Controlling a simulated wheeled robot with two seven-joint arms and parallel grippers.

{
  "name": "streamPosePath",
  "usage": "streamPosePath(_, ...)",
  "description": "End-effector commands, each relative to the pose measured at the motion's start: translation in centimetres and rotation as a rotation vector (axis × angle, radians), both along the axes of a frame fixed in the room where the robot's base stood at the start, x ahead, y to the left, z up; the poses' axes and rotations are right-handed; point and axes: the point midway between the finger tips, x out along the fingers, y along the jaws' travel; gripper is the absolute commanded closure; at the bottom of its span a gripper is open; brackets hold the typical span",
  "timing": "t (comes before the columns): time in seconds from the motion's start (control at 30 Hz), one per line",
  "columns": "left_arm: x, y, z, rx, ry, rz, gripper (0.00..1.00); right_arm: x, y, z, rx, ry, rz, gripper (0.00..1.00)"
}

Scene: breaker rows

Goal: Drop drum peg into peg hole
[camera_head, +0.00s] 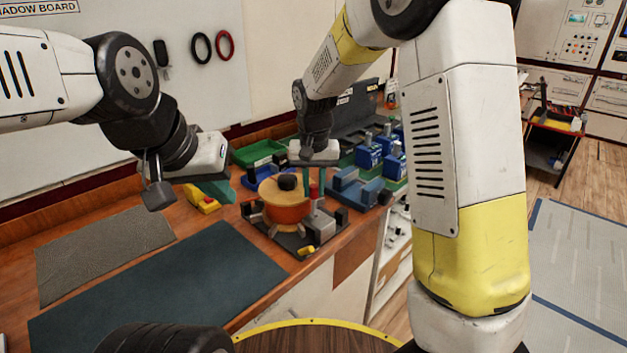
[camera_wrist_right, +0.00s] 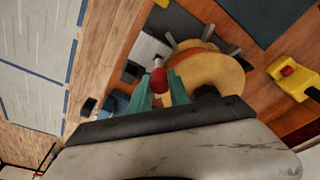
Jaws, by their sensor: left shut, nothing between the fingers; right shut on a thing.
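My right gripper (camera_head: 314,192) is shut on a small red peg (camera_head: 313,189), beside the right side of an orange drum with a tan wooden top (camera_head: 277,195) and a black knob. In the right wrist view the red peg (camera_wrist_right: 159,80) sits between the green fingertips of the gripper (camera_wrist_right: 161,88), its pale end pointing away, next to the drum's round top (camera_wrist_right: 222,72). A grey block (camera_head: 319,224) stands close to the drum. I cannot make out the peg hole. My left gripper (camera_head: 219,190) is shut and empty, to the left of the drum.
The drum stands on a dark base plate (camera_head: 292,240) on the wooden bench. A yellow device (camera_head: 203,198) lies to its left, a green bin (camera_head: 257,151) behind. Blue blocks (camera_head: 368,156) crowd the right. A dark mat (camera_head: 160,290) at the front left is clear.

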Motion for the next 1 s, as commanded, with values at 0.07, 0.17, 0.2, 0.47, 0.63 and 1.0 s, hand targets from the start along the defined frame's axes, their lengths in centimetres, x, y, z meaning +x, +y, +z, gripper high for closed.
streamPosePath(0.07, 0.0, 0.0, 0.0, 0.0, 0.0, 0.0, 1.0, 0.0, 0.0, 0.0, 0.0, 0.0, 0.0, 1.0)
streamPosePath(0.17, 0.0, 0.0, 0.0, 0.0, 0.0, 0.0, 1.0, 0.0, 0.0, 0.0, 0.0, 0.0, 0.0, 1.0)
streamPosePath(0.2, 0.0, 0.0, 0.0, 0.0, 0.0, 0.0, 1.0, 0.0, 0.0, 0.0, 0.0, 0.0, 0.0, 1.0)
streamPosePath(0.47, 0.0, 0.0, 0.0, 0.0, 0.0, 0.0, 1.0, 0.0, 0.0, 0.0, 0.0, 0.0, 0.0, 1.0)
streamPosePath(0.63, 0.0, 0.0, 0.0, 0.0, 0.0, 0.0, 1.0, 0.0, 0.0, -0.1, 0.0, 0.0, 0.0, 1.0)
streamPosePath(1.0, 0.0, 0.0, 0.0, 0.0, 0.0, 0.0, 1.0, 0.0, 0.0, -1.0, -0.001, 0.001, -0.001, 1.0)
